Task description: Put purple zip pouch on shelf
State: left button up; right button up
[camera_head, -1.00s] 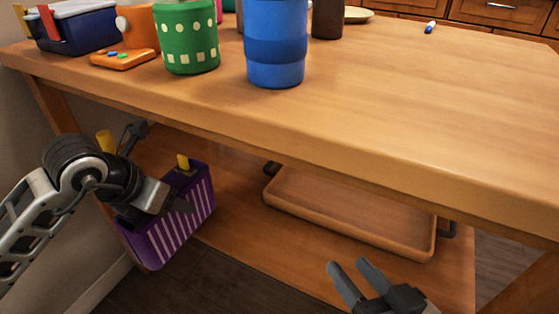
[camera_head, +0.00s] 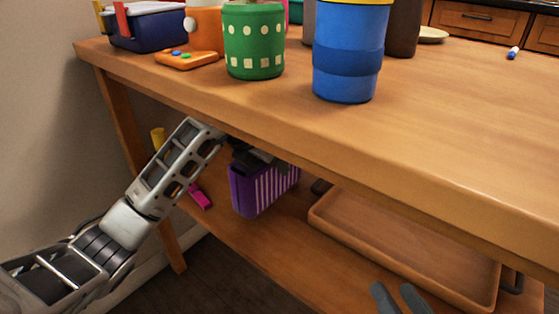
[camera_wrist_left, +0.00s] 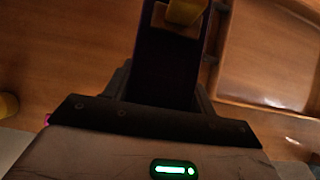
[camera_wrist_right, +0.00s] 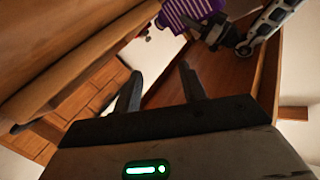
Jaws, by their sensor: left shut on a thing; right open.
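The purple zip pouch (camera_head: 262,192) with white stripes is upright beneath the tabletop, over the lower wooden shelf (camera_head: 255,240). My left gripper (camera_head: 258,158) is shut on its upper part, partly hidden by my arm and the table edge. In the left wrist view the pouch (camera_wrist_left: 168,65) is dark between the fingers, with a yellow pull at its far end. It also shows in the right wrist view (camera_wrist_right: 186,12). I cannot tell whether its bottom touches the shelf. My right gripper (camera_head: 400,294) is open and empty, low at the front of the shelf.
A wooden tray (camera_head: 400,245) lies on the shelf right of the pouch. A pink item (camera_head: 200,197) and a yellow item (camera_head: 158,138) are to its left. A green cup (camera_head: 253,40) and a blue cup (camera_head: 348,55) stand on the tabletop above.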

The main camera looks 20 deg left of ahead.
pick_arm(q)
jog(key=w, duration=0.1)
jog(key=w+d+b, duration=0.1)
jog(key=w, duration=0.1)
jog(key=shift+w+d, duration=0.2)
jog(key=shift+f, duration=0.5)
jog(key=shift+a+f+b, duration=0.1)
jog(key=shift+f+b, duration=0.15)
jog(key=shift+b, duration=0.05)
pick_arm(e)
jog(key=shift+a+r+m+t+y, duration=0.15)
jog(key=shift+r+m+t+y, duration=0.15)
jog(key=shift+r, duration=0.15)
pick_arm(q)
jog(key=o, duration=1)
pick_arm(e)
jog(key=shift+f, duration=0.1)
